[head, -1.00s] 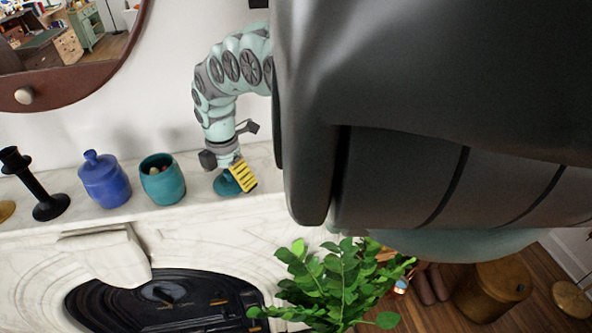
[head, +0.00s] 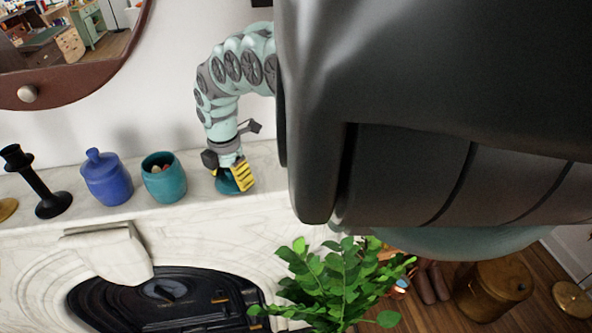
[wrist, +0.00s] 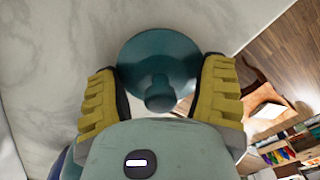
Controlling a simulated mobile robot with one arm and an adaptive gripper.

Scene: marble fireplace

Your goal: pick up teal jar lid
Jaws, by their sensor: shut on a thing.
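The teal jar lid (wrist: 158,48) is a round disc with a knob, and the knob points toward the wrist camera. In the head view the lid (head: 226,186) is at the mantel's surface, partly hidden by my gripper (head: 235,176). I cannot tell whether it still touches the marble. The open teal jar (head: 164,183) stands upright to the left, with small things inside.
A blue lidded jar (head: 107,182) and a black candlestick (head: 45,194) stand farther left on the marble mantel (head: 190,210). A leafy plant (head: 340,282) rises in front of the mantel. A round mirror (head: 95,72) hangs on the wall above.

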